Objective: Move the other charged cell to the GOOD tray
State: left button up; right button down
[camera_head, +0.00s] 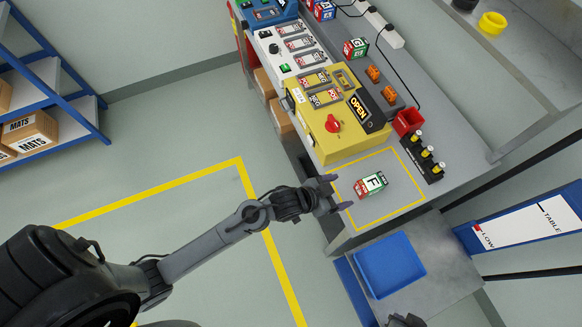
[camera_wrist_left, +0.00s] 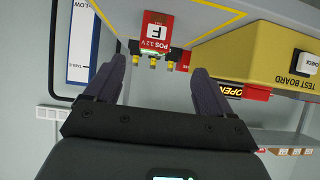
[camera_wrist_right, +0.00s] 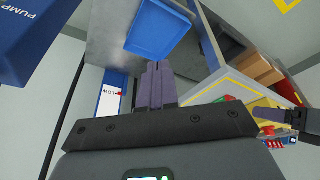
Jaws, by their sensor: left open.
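A cell marked F (camera_head: 371,184), with red, white and green faces, lies inside the yellow outline on the grey bench. In the left wrist view the cell (camera_wrist_left: 157,32) reads POS 3.2 V and is ahead of the fingertips. My left gripper (camera_head: 343,192) is open and empty, just left of the cell and apart from it. My right gripper (camera_wrist_right: 155,75) is shut with its fingers together, pointing toward a blue tray (camera_wrist_right: 158,28). This empty tray (camera_head: 390,265) is on the lower grey table; I see no GOOD label. Another cell marked G (camera_head: 356,47) stands farther back.
The yellow test board (camera_head: 325,115), with a red knob and an OPEN sign (camera_head: 359,106), stands behind the outlined area. A red bin (camera_head: 408,122) and a black rack (camera_head: 424,158) with yellow-topped pieces stand right. A blue-framed LOW/TABLE panel (camera_head: 525,222) is at the far right.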

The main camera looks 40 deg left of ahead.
jog(key=shift+s, duration=0.1)
jog(key=c, duration=1.3)
grip_release()
jog(key=shift+d, duration=0.1)
jog(key=shift+o, duration=1.2)
jog(key=o, duration=0.7)
pick_arm(q)
jog(key=s+a+r+n+g+y, duration=0.1)
jog(key=s+a+n+g+y, duration=0.1)
jog(key=s+a, duration=0.5)
jog(key=s+a+r+n+g+y, duration=0.1)
jog(key=s+a+g+y, duration=0.2)
jog(key=s+a, duration=0.4)
jog(key=s+g, duration=0.1)
jog(key=s, duration=0.5)
jog(key=shift+r+n+g+y, duration=0.3)
jog(key=shift+r+n+g, duration=0.1)
pick_arm(e)
jog(key=shift+o, duration=0.2)
